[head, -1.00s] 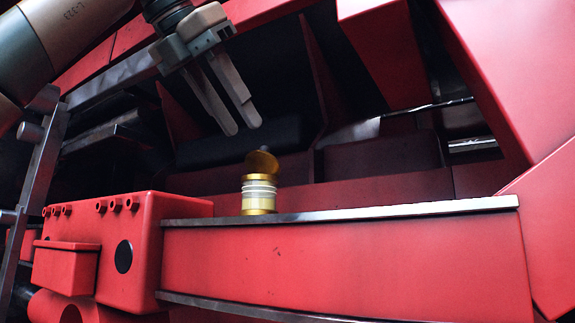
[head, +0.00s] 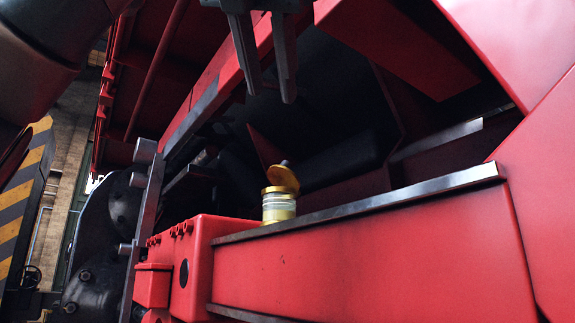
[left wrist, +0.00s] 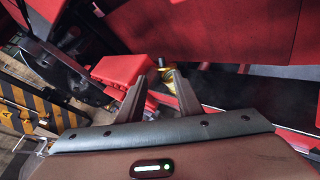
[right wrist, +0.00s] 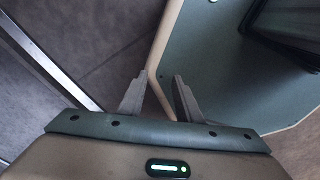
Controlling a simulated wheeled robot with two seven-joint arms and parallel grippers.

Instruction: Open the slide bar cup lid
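The slide bar cup (head: 279,208) is a small brass cup with a pale band, upright on the steel slide bar (head: 370,207). Its round gold lid (head: 284,179) stands tilted up above the cup, swung open, with a small dark knob behind it. My left gripper (head: 269,94) is above the cup in the head view, clear of it, fingers apart and empty. In the left wrist view (left wrist: 161,80) its fingers frame part of the gold cup (left wrist: 168,75). My right gripper (right wrist: 158,82) is open and empty over the floor, away from the cup.
A red block with bolts (head: 198,262) adjoins the slide bar on the left. Red beams (head: 395,45) and a dark recess lie behind and above the cup. In the right wrist view a green-grey panel with a pale edge (right wrist: 225,75) is close to the right gripper.

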